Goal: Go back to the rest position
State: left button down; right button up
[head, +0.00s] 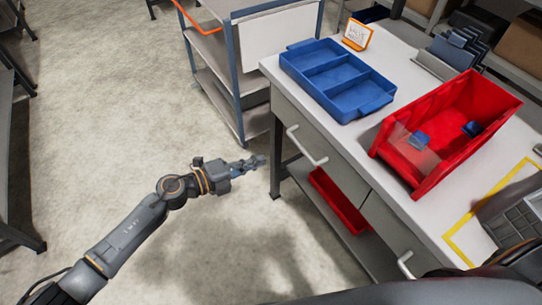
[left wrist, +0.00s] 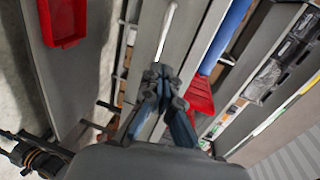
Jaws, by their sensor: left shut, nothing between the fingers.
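My left gripper (head: 257,161) is shut and empty. It hangs over the open floor to the left of the workbench, apart from the drawer fronts, with its arm stretched in from the lower left. In the left wrist view its closed fingers (left wrist: 164,78) point towards the bench front and hold nothing. My right gripper does not show.
The workbench (head: 352,133) carries a blue divided tray (head: 338,78), a red bin (head: 445,130) with blue pieces inside and an orange-framed sign (head: 357,35). A red tray (head: 340,200) sits on the lower shelf. A shelf cart (head: 240,85) stands behind.

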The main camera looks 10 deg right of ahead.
pick_arm(q)
jog(key=w+a+f+n+t+y, duration=0.35)
jog(key=a+f+n+t, duration=0.25)
jog(key=a+f+n, duration=0.55)
jog(key=s+a+f+n+y, duration=0.3)
jog(key=a+f+n, duration=0.15)
jog(key=f, duration=0.35)
jog(key=s+a+f+n+y, duration=0.3)
jog(key=a+f+y, duration=0.15)
jog(key=f, duration=0.25)
jog(key=s+a+f+n+g+y, duration=0.2)
jog(key=s+a+f+n, duration=0.15)
jog(key=s+f, duration=0.5)
jog(key=s+a+f+n+g+y, duration=0.1)
jog(key=s+a+f+n+g, duration=0.35)
jog(key=s, duration=0.65)
jog(key=s+a+f+n+g, duration=0.1)
jog(key=s+f, duration=0.2)
jog(key=s, duration=0.7)
jog(key=s+a+f+n+g+y, duration=0.1)
jog(key=s+f, duration=0.3)
jog(key=s, duration=0.7)
jog(key=shift+s+f+n+g, duration=0.25)
jog(key=shift+n+g, duration=0.25)
jog(key=shift+g, duration=0.15)
jog(key=shift+w, duration=0.2)
